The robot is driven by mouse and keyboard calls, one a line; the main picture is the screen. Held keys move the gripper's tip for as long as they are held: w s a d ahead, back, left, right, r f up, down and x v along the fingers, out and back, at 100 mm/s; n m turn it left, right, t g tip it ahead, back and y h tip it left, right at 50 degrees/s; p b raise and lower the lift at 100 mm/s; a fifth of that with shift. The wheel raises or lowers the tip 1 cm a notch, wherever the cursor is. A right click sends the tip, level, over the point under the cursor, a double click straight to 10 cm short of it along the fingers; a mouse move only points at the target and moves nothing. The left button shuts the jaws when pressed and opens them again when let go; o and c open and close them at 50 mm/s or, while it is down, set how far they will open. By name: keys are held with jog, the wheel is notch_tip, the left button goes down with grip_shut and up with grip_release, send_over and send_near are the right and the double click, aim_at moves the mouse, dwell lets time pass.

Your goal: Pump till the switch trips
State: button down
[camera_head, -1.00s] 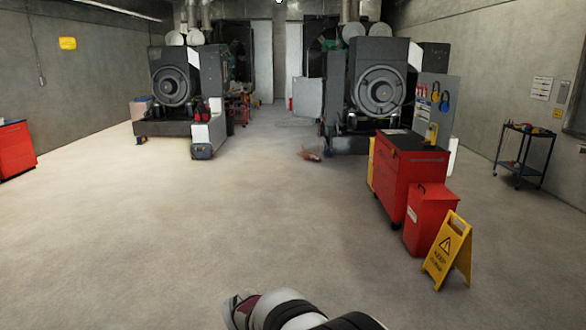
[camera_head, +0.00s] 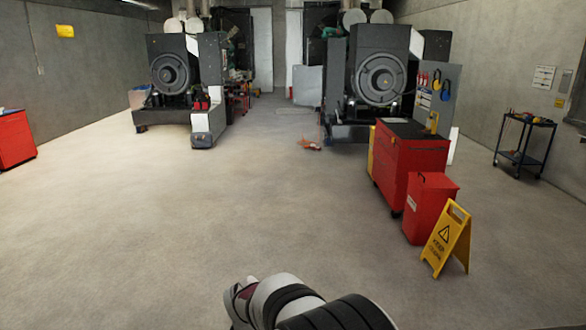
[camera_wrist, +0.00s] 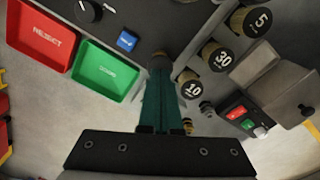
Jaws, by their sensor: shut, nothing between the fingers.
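To the right are brass-sided, black-faced pieces marked 5 (camera_wrist: 262,20), 30 (camera_wrist: 224,58) and 10 (camera_wrist: 193,88). I cannot make out a pump handle for certain. The head view shows only part of my arm.
In the head view, a red cabinet (camera_head: 412,165) and yellow sign (camera_head: 447,240) stand right; open floor lies left.

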jog(key=shift+f, duration=1.7)
jog(key=shift+r, duration=1.7)
jog(key=shift+f, duration=0.1)
jog(key=shift+r, duration=1.5)
jog(key=shift+f, duration=1.2)
jog(key=shift+f, duration=0.15)
dwell(1.4)
